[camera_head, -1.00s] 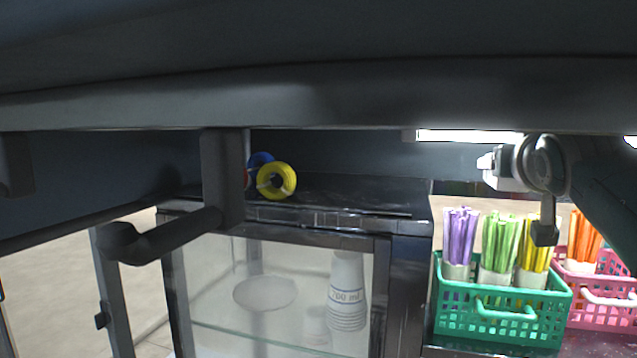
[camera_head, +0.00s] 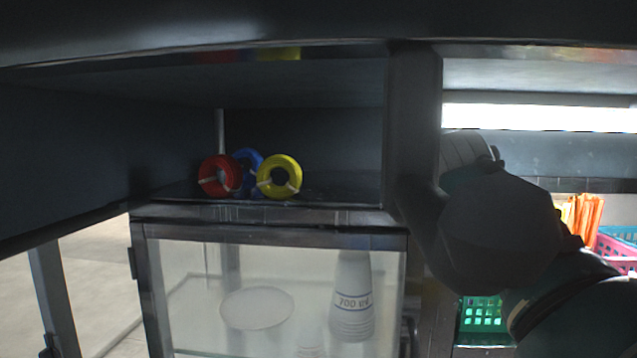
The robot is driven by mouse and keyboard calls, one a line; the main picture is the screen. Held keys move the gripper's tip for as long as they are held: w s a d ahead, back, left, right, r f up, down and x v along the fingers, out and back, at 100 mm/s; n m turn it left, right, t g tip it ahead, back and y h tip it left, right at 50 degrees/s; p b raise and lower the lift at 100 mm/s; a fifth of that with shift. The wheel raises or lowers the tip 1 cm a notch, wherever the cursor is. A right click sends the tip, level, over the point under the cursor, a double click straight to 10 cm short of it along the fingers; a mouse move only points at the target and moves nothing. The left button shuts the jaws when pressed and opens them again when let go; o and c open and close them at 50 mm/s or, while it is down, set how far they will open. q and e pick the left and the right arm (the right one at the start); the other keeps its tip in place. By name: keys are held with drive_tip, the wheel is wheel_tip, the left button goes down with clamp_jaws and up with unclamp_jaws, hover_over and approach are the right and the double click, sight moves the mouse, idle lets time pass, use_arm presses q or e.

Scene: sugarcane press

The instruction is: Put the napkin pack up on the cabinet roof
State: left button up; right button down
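The glass cabinet (camera_head: 270,238) stands at the centre left, its dark roof (camera_head: 335,192) showing as a shelf under a dark canopy. Three tape-like rolls, red (camera_head: 219,176), blue (camera_head: 247,165) and yellow (camera_head: 279,177), stand on the roof at its middle and left. The right part of the roof is bare. I see no napkin pack in this view. One of my arms, dark and rounded, fills the right of the picture, and its gripper fingers cannot be made out. My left gripper is out of view.
Inside the cabinet are a stack of cups (camera_head: 352,300) and a round white plate (camera_head: 257,308). A dark post (camera_head: 412,130) stands right of the roof. A green basket (camera_head: 482,314) and a pink basket (camera_head: 618,246) are partly hidden behind my arm. The canopy hangs low overhead.

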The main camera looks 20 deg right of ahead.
drive_tip(key=shift+f, duration=0.3)
drive_tip(key=c, duration=0.5)
unclamp_jaws()
drive_tip(key=shift+f, duration=0.1)
drive_tip(key=shift+c, duration=0.2)
drive_tip(key=o, duration=0.4)
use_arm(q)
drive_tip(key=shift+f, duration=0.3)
use_arm(e)
drive_tip(key=shift+o, duration=0.3)
